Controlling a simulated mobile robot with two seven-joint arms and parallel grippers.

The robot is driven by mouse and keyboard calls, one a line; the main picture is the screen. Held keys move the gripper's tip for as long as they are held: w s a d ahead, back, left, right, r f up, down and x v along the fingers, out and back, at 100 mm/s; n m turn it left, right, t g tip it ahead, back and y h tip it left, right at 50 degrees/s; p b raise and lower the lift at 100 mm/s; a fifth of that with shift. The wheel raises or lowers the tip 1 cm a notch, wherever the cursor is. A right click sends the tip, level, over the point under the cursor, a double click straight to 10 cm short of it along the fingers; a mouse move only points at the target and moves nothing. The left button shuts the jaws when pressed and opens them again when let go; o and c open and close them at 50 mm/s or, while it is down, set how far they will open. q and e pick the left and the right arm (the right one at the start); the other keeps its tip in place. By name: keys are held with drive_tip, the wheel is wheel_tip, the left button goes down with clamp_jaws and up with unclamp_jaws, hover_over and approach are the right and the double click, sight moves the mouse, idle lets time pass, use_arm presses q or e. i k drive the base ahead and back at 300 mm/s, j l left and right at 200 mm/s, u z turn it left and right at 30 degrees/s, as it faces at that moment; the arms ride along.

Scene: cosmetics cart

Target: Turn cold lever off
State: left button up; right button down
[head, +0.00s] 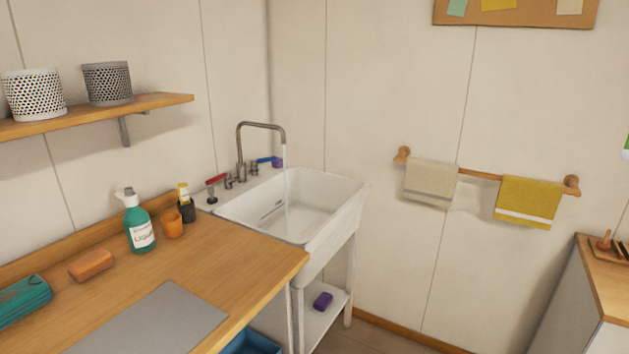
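The cold lever is the blue lever (266,160) on the right side of the tap, at the back of the white sink (345,204). A small purple thing shows at the blue lever's right end. The red lever (216,180) is on the left side of the tap. The tall curved metal tap (240,145) stands between them, and a thin stream of water (285,190) runs from its spout into the basin. Neither of my grippers is in view.
A wooden counter (215,262) adjoins the sink on the left, holding a green soap bottle (140,226), cups, a sponge (92,264) and a grey mat (150,325). A shelf (160,103) hangs above. A towel rail (480,174) is on the right wall. Floor shows at the lower right.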

sight(253, 161)
drive_tip(key=i+l+u, duration=0.65)
drive_tip(key=i+j+u, duration=0.1)
drive_tip(key=u, duration=0.75)
drive_tip(key=l+u, duration=0.25)
drive_tip(key=u, duration=0.2)
drive_tip(key=k+l+u, duration=0.15)
drive_tip(key=u, duration=0.25)
drive_tip(key=l, duration=0.1)
